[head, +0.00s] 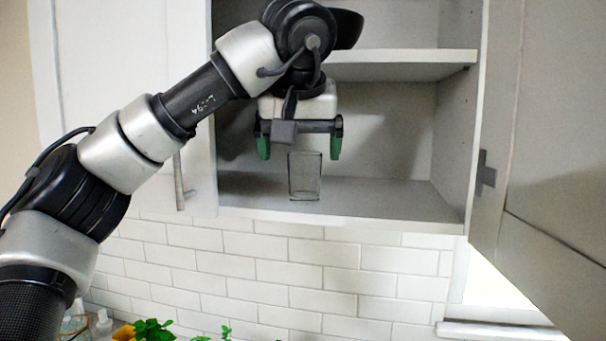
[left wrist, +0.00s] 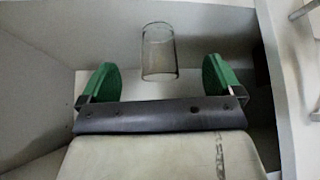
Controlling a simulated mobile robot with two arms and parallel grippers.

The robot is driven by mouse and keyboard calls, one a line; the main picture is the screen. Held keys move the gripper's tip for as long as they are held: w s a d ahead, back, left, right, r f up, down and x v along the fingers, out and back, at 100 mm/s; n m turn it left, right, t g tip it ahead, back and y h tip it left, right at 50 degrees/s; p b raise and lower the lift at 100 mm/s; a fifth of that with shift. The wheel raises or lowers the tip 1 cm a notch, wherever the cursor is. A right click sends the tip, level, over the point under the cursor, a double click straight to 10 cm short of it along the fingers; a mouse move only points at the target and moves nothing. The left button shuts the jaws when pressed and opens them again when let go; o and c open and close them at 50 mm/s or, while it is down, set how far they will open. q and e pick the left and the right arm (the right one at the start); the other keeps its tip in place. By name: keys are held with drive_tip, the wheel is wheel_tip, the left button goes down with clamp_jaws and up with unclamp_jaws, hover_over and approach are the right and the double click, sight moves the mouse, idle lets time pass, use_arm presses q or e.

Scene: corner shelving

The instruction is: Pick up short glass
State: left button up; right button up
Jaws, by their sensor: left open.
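The short glass (head: 305,178) is clear and stands upright on the lower shelf of the open cabinet, near its front edge. It also shows in the left wrist view (left wrist: 158,52), ahead of the fingers and roughly between their lines. My left gripper (head: 299,147) is open, with green fingertips spread wide. In the head view its fingertips are above and to either side of the glass's upper part. In the left wrist view (left wrist: 160,80) the space between the fingers is empty and the glass lies beyond the tips. My right gripper is not in view.
The cabinet's lower shelf (head: 390,200) is otherwise bare to the right of the glass. An upper shelf (head: 400,66) is above. An open cabinet door (head: 545,130) stands at the right. Green plants (head: 155,330) are low at the left, below the tiled wall.

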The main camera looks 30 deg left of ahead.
sight(305, 164)
use_arm(q)
drive_tip(key=w+a+f+p, duration=0.1)
drive_tip(key=w, duration=0.1)
drive_tip(key=w+a+f+p, duration=0.1)
drive_tip(key=w+f, duration=0.1)
drive_tip(key=w, duration=0.1)
drive_tip(key=w+a+f+p, duration=0.1)
drive_tip(key=w, duration=0.1)
drive_tip(key=shift+w+f, duration=0.15)
drive_tip(key=shift+f, duration=0.1)
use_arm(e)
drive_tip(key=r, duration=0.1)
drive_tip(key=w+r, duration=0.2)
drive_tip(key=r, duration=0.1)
use_arm(q)
drive_tip(key=shift+s+d+r, duration=0.1)
drive_tip(key=shift+s, duration=0.1)
drive_tip(key=c, duration=1.1)
drive_tip(key=shift+c, duration=0.2)
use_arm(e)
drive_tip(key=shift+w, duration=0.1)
use_arm(q)
drive_tip(key=shift+r, duration=0.1)
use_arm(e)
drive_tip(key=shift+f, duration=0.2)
